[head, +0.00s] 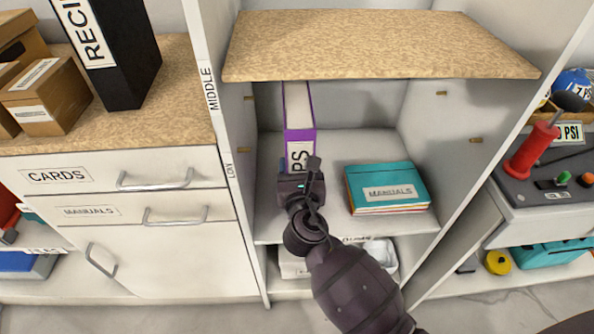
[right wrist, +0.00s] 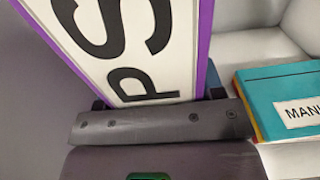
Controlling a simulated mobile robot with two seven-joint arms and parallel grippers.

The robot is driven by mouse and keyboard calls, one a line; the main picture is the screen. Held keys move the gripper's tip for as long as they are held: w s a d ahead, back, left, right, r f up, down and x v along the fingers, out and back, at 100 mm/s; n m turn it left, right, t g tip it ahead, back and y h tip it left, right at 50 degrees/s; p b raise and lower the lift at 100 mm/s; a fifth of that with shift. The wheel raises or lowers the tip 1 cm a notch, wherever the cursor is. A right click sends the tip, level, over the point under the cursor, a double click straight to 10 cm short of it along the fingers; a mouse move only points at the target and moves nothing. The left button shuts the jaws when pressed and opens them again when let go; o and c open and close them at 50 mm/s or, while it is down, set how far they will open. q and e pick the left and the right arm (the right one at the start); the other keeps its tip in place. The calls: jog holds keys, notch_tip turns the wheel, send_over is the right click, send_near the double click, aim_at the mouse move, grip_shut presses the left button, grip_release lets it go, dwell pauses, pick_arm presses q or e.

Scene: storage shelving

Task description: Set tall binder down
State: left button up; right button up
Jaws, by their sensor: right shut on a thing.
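The tall binder (head: 299,112) is purple-edged with a white label and large black letters. It stands upright in the shelf bay below the wooden board, on the left side. My right gripper (head: 302,168) is shut on the binder's lower front part. The binder also fills the upper left of the right wrist view (right wrist: 135,50), with gripper fingers on both its sides. Whether its bottom touches the shelf is hidden behind my gripper. My left gripper is not in view.
A teal stack of manuals (head: 388,187) lies right of the binder on the same white shelf (head: 345,150). A wooden board (head: 370,45) hangs above. A black binder (head: 120,50) stands on the left cabinet, and a red-handled device (head: 533,148) is at right.

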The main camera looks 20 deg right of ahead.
jog(key=shift+f, duration=0.8)
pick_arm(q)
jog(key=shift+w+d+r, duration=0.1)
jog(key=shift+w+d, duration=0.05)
pick_arm(e)
jog(key=o, duration=1.2)
jog(key=shift+o, duration=0.2)
jog(key=shift+r, duration=0.15)
pick_arm(q)
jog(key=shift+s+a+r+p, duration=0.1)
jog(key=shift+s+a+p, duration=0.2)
jog(key=shift+p, duration=0.4)
pick_arm(e)
jog(key=v, duration=1.2)
